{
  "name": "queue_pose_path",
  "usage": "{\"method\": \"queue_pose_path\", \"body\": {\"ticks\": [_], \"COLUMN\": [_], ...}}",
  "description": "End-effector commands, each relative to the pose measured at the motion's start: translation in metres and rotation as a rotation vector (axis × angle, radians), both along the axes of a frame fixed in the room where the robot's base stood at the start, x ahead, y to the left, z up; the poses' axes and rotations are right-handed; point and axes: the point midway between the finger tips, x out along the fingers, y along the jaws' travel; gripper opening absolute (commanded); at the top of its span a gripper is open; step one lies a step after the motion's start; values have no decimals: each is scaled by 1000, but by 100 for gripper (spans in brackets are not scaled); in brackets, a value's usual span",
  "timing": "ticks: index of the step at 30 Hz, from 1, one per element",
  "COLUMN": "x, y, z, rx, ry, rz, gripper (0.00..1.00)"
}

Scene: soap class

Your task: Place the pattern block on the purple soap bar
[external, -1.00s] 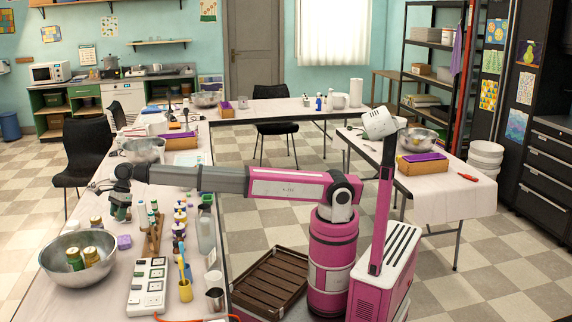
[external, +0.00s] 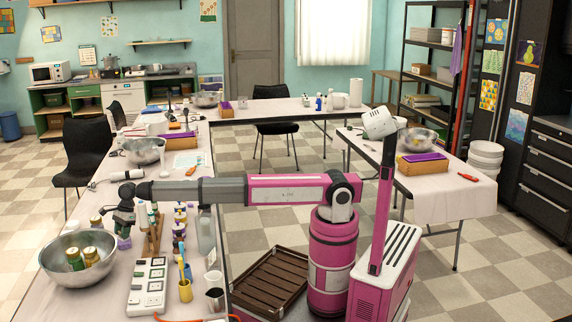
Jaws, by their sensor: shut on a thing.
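The purple soap bar (external: 124,243) lies on the long left table, just right of the large steel bowl. My gripper (external: 123,228) points down directly above the soap bar and covers part of it. It is shut on the pattern block, which is small and mostly hidden by the fingers. I cannot tell whether the block touches the soap.
A wooden rack (external: 154,235) with bottles is close at the right.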

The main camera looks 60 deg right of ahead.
Motion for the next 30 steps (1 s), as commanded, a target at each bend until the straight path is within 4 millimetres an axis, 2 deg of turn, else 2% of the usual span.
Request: {"method": "queue_pose_path", "body": {"ticks": [1, 2, 3, 4, 13, 17, 30], "x": [0, 0, 0, 0, 0, 0, 0], "y": [0, 0, 0, 0, 0, -4, -36], "z": [-2, -1, -1, -1, 1, 11, 87], "rx": [0, 0, 0, 0, 0, 1, 1], "ry": [0, 0, 0, 0, 0, -2, -2], "rz": [0, 0, 0, 0, 0, -1, -1], "gripper": [11, 47, 60, 63, 63, 63, 63]}}
